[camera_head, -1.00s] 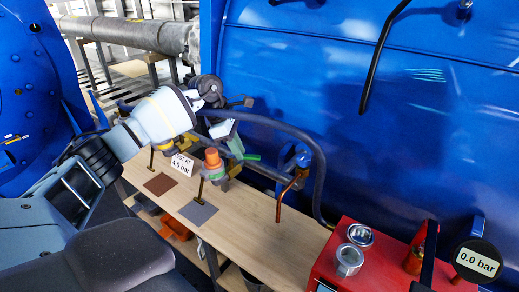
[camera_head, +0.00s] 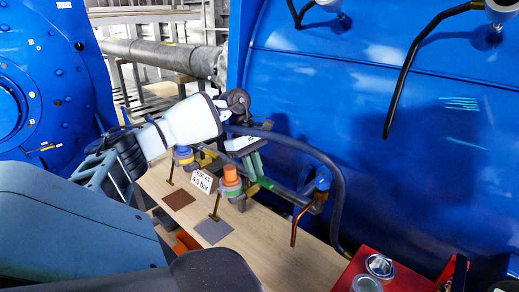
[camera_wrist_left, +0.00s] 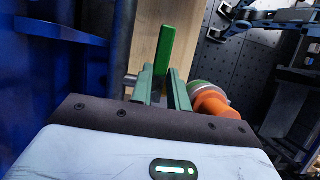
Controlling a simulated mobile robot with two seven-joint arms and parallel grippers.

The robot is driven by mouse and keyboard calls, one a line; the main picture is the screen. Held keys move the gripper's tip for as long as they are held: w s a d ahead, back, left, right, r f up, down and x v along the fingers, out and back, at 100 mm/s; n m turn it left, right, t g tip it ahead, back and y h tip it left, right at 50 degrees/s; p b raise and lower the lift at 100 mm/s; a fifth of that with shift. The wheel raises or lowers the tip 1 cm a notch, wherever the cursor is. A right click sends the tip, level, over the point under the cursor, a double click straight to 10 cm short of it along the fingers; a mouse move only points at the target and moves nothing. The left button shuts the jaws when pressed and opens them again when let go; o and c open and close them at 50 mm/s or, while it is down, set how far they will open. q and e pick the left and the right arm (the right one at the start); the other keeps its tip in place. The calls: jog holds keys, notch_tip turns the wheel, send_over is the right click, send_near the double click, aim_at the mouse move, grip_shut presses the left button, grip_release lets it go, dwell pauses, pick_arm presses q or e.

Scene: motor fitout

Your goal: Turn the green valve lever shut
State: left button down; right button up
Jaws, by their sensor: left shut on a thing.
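The green valve lever (camera_head: 265,183) sits on the pipework behind the wooden bench, to the right of an orange-capped fitting (camera_head: 231,173). In the left wrist view the lever (camera_wrist_left: 165,48) is a straight green bar standing out past the fingertips. My left gripper (camera_head: 257,166) reaches in from the left above the pipe. Its two green-grey fingers (camera_wrist_left: 166,88) are shut on the lever, one on each side. The fingers and palm hide the lever's pivot. My right gripper is in neither view now.
A dark hose (camera_head: 335,175) arches just right of the lever, near a blue-topped copper pipe (camera_head: 295,225). A sign (camera_head: 201,181) stands left of the orange cap. A big blue tank (camera_head: 400,150) closes off the back. A red box (camera_head: 405,282) stands at front right.

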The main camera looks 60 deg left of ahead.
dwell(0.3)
pick_arm(q)
jog(key=c, duration=1.3)
grip_release()
jog(key=shift+c, duration=0.2)
jog(key=shift+r, duration=0.1)
jog(key=shift+a+r, duration=0.15)
jog(key=shift+r, duration=0.15)
jog(key=v, duration=0.7)
jog(key=shift+s, duration=0.1)
jog(key=shift+f, duration=0.1)
